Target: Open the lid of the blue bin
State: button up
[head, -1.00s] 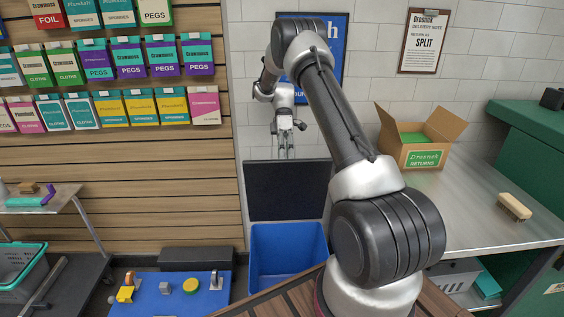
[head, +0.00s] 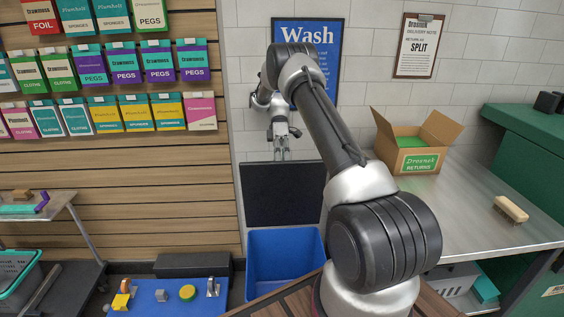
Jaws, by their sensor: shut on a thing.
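The blue bin (head: 285,262) stands on the floor below the wall, with its mouth uncovered and its blue inside showing. Its dark lid (head: 283,195) is raised and stands up behind the mouth, its flat face toward me. My gripper (head: 282,154) points down at the lid's top edge and is shut on that edge. The fingertips are small and their exact contact is hard to make out. My arm hides part of the bin's and lid's right side.
A steel counter (head: 465,215) on the right holds an open cardboard box (head: 408,163) and a brush (head: 511,209). A blue table (head: 165,297) with small items stands left of the bin. A wash sign (head: 303,62) hangs behind my arm.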

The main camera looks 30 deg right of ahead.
jog(key=shift+f, duration=0.15)
notch_tip(320, 180, up, 10)
jog(key=shift+r, duration=0.15)
jog(key=c, duration=0.5)
jog(key=shift+o, duration=0.2)
jog(key=s+a+r+m+t+h, duration=0.35)
jog(key=s+r+m+t, duration=0.35)
jog(key=s+r, duration=0.85)
jog(key=s+a+f+m+t, duration=0.1)
jog(key=s+m+t, duration=0.5)
jog(key=s, duration=1)
jog(key=shift+a+f+t+h, duration=0.25)
jog(key=shift+t+h, duration=0.1)
jog(key=shift+t, duration=0.05)
